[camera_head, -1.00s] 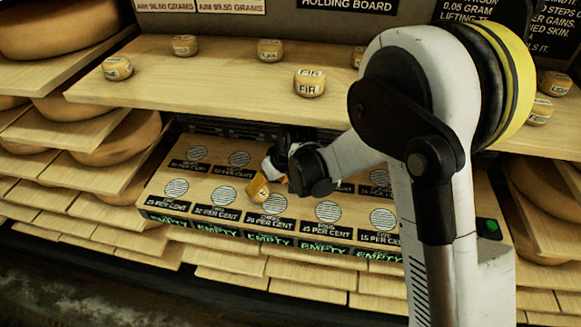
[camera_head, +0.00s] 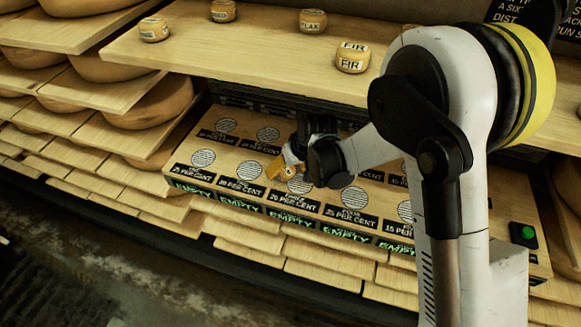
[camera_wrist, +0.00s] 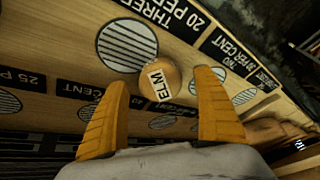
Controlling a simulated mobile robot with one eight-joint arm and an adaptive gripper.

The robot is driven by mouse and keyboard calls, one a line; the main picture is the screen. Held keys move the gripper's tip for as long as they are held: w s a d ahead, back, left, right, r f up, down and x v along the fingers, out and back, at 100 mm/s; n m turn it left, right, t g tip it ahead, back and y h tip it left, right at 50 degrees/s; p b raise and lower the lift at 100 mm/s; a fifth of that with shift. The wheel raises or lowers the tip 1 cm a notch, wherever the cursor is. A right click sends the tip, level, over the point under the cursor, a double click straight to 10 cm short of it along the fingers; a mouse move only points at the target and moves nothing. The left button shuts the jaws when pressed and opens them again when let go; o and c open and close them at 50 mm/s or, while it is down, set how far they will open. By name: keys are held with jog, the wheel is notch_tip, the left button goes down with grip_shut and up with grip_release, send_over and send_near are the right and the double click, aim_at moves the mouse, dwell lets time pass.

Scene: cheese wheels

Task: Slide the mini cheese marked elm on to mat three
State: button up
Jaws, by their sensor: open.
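The mini cheese marked elm (camera_wrist: 166,78) is a small orange-yellow wheel with a white label, seen in the wrist view. It sits at the edge of mat three (camera_wrist: 125,45), a striped round disc beside the "THREE 20 PER CENT" label, and seems to cover a little of its rim. My gripper (camera_wrist: 162,83) is open, with one orange finger on each side of the cheese; I cannot tell whether either touches it. In the head view my gripper (camera_head: 283,166) is low over the board, just behind mat three (camera_head: 299,187). The elm cheese is mostly hidden there.
Other striped mats (camera_head: 353,197) with percentage labels lie on the sloped board, with "EMPTY" signs along its front. A shelf above holds a cheese marked fir (camera_head: 352,57) and other small cheeses. A green button (camera_head: 523,234) stands at the right.

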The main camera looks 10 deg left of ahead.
jog(key=shift+x, duration=1.1)
jog(key=c, duration=1.3)
jog(key=shift+c, duration=0.2)
jog(key=shift+d+b, duration=0.1)
jog(key=shift+b, duration=0.2)
